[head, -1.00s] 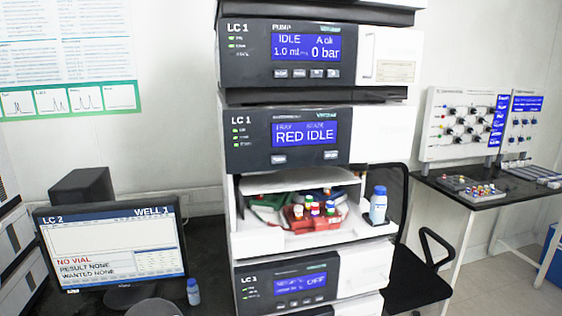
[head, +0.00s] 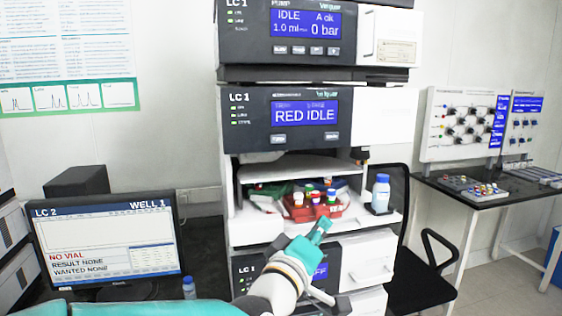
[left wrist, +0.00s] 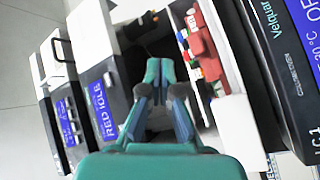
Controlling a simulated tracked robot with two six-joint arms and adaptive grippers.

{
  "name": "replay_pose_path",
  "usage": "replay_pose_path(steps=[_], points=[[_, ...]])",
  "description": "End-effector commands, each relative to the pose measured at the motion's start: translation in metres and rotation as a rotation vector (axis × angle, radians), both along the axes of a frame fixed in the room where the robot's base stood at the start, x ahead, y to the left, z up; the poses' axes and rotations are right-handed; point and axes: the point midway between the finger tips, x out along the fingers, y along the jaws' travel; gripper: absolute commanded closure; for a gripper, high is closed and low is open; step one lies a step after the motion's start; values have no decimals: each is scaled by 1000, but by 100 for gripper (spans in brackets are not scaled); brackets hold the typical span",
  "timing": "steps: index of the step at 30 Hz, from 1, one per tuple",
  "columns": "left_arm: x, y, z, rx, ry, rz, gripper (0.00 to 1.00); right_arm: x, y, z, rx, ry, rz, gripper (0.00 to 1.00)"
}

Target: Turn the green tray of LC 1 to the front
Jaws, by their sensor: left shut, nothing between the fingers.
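The sampler of LC 1 (head: 238,138) shows "RED IDLE" above its open compartment. The red tray (head: 335,211) is at the front of the compartment with several capped vials standing in it; it also shows in the left wrist view (left wrist: 201,47). The green tray (head: 268,190) is behind it at the left, mostly hidden. My left gripper (head: 322,227) is in front of and below the compartment's ledge, apart from the trays as far as I can tell. Its fingers are together and empty, as the left wrist view shows (left wrist: 160,71). My right gripper is not in view.
A blue-capped bottle (head: 381,194) stands on the ledge right of the red tray. The LC 2 monitor (head: 110,245) and a small bottle (head: 189,287) are at the left. A chair (head: 415,255) is at the right.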

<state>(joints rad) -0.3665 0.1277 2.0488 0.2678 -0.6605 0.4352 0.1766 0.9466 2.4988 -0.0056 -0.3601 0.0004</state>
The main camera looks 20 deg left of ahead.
Motion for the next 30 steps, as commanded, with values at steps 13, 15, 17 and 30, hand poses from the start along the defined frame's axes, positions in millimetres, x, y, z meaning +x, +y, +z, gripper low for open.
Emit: replay_pose_path(steps=[13, 15, 17, 30], points=[[-63, 27, 142, -285, -287, 8, 100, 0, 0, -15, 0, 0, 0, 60], [-64, 28, 144, -289, -291, 7, 100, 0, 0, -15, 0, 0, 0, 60], [-64, 28, 144, -289, -291, 7, 100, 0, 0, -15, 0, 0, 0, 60], [-56, 34, 143, -286, -290, 11, 100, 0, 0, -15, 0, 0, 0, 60]])
